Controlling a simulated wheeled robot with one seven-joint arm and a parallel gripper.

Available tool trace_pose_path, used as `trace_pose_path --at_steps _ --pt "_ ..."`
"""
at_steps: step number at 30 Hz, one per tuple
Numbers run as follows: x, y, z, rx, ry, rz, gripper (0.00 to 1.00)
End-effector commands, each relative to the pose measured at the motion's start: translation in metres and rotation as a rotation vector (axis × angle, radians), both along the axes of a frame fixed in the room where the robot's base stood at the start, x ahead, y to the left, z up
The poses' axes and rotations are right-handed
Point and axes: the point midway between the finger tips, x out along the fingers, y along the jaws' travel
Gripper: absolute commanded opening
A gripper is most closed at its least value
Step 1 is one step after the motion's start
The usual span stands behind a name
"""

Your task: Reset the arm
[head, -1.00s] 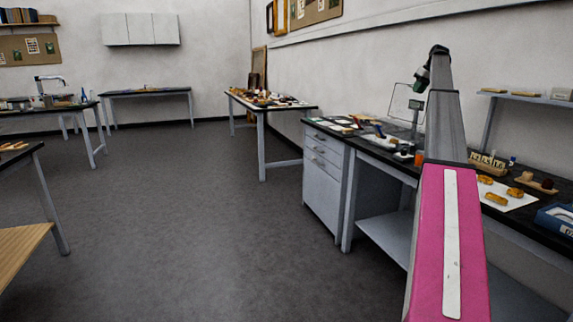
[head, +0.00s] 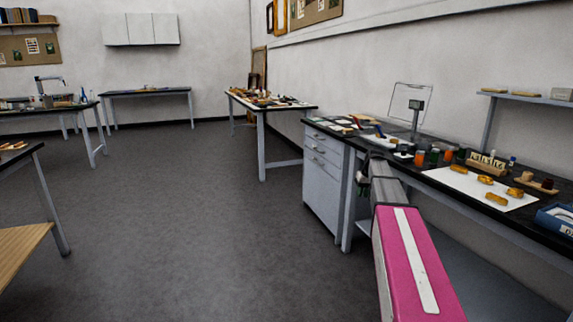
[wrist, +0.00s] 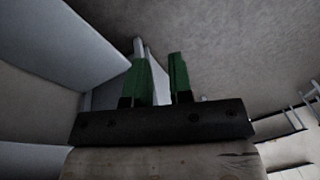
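My arm (head: 415,262), with a pink link and a grey link beyond it, reaches low and forward along the front of the right-hand bench. My gripper shows in the wrist view (wrist: 159,62) as two green fingers standing apart with nothing between them. In the head view only a dark bit of the arm's far end shows, near the bench's front edge; the fingers cannot be made out there.
The right-hand bench (head: 450,183) has a dark top with several jars, a white sheet (head: 465,184) with gilt pieces, and a blue tray (head: 556,217). Its drawer cabinet (head: 322,172) stands left of my arm. The floor (head: 190,220) to the left is clear.

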Motion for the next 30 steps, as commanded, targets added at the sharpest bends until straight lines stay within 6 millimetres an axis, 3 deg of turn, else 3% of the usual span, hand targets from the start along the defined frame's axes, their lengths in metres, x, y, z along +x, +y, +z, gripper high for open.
trace_pose_path --at_steps 1,9,15,18,23,30 --pt "-0.034 0.020 -0.022 -0.007 0.014 -0.003 0.20" --pt "-0.166 0.094 -0.114 -0.068 0.069 -0.036 0.20" --pt "-0.269 0.134 -0.159 -0.118 0.099 -0.051 0.20" --pt "-0.307 0.145 -0.172 -0.138 0.108 -0.056 0.20" --pt "-0.340 0.154 -0.182 -0.157 0.114 -0.061 0.20" --pt "-0.343 0.156 -0.184 -0.160 0.113 -0.063 0.20"
